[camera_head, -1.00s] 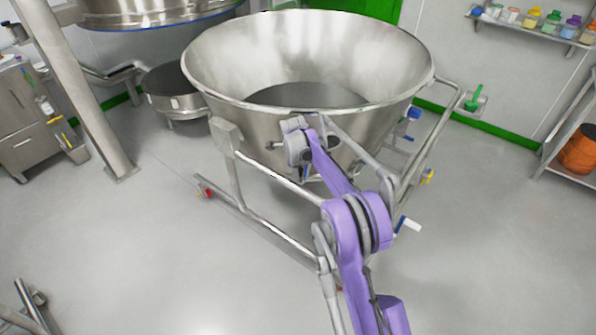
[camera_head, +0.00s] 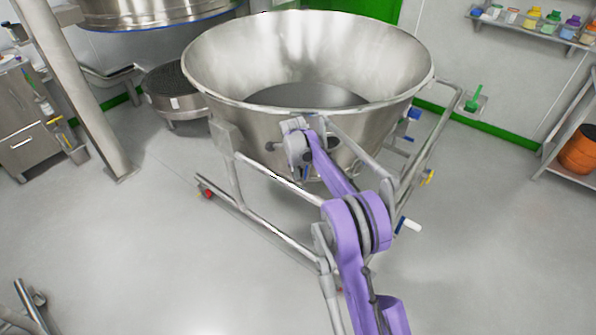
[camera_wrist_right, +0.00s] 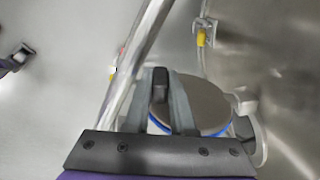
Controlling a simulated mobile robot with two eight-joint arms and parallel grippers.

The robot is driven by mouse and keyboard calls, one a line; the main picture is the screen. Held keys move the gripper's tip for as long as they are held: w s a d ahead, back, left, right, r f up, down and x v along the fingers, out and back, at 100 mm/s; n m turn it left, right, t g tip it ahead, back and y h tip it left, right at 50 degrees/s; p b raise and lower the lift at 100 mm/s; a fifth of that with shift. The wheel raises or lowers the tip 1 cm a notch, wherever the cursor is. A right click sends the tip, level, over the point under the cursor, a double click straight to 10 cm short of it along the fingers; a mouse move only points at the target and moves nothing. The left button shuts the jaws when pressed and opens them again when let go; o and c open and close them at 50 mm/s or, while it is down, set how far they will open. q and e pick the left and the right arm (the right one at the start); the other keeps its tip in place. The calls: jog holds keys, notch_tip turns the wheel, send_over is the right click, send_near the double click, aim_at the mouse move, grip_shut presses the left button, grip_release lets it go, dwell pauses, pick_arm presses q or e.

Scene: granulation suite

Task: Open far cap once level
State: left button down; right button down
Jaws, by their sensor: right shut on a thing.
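A large steel bowl (camera_head: 212,78) sits on a tubular wheeled frame (camera_head: 270,233) in the middle of the head view. My right gripper (camera_wrist_right: 160,88) is at the bowl's near side, under the rim; its fingertips are hidden in the head view. In the right wrist view it is shut on a dark handle (camera_wrist_right: 160,78). A round grey disc (camera_wrist_right: 205,103) with a blue edge lies just beyond the fingers, partly hidden by them. I cannot tell whether this disc is the far cap or whether it is open. My left gripper is not in view.
A yellow fitting (camera_wrist_right: 201,38) shows beyond the disc. A drum (camera_head: 172,90) stands behind left. The floor at front left is mostly clear.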

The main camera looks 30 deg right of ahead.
dwell(0.9)
jog(key=shift+s+d+n, duration=0.35)
jog(key=shift+s+n, duration=0.05)
jog(key=shift+s+d+f+b, duration=0.1)
jog(key=shift+s+d+b, duration=0.2)
jog(key=shift+s+d, duration=0.2)
jog(key=c, duration=0.8)
grip_release()
jog(key=shift+o, duration=0.2)
jog(key=v, duration=1.1)
jog(key=shift+p, duration=0.45)
jog(key=shift+s+f, duration=0.1)
jog(key=shift+f, duration=0.05)
